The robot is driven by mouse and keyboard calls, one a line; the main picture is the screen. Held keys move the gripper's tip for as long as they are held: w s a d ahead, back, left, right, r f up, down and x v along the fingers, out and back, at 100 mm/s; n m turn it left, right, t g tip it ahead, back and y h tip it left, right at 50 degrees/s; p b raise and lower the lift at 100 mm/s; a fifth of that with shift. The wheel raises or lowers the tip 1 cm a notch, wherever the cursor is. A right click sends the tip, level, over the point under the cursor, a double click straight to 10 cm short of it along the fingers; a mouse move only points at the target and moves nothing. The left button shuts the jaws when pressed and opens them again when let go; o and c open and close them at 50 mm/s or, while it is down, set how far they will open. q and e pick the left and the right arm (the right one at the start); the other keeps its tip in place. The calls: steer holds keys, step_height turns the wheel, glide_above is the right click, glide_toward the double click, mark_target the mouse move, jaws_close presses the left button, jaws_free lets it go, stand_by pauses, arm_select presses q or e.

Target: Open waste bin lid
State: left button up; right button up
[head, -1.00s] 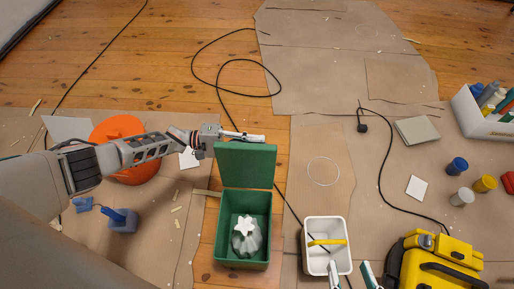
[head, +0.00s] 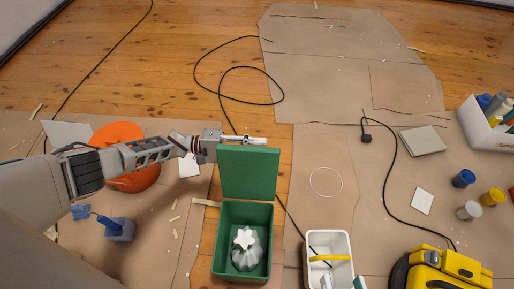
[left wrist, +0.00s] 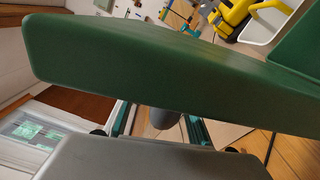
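The green waste bin (head: 221,262) stands at the lower middle of the head view. Its lid (head: 249,173) stands upright at the far side, so the bin is open. A pale bundle (head: 246,252) with a star-shaped top lies inside. My left gripper (head: 243,140) is at the lid's far upper edge, seen side-on; whether it touches the lid or how far its fingers are apart is unclear. The lid's green panel (left wrist: 160,70) fills much of the left wrist view, close to the camera. My right gripper (head: 342,284) shows at the bottom edge with its fingertips apart.
A white tub (head: 347,254) with a yellow strip stands right of the bin, by my right gripper. A yellow case (head: 450,265) is further right. An orange round object (head: 142,178) lies under my left arm. Black cables cross the floor; open cardboard lies beyond.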

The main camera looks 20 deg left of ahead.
arm_select(q)
steer(key=v, duration=1.2)
stand_by(0.6)
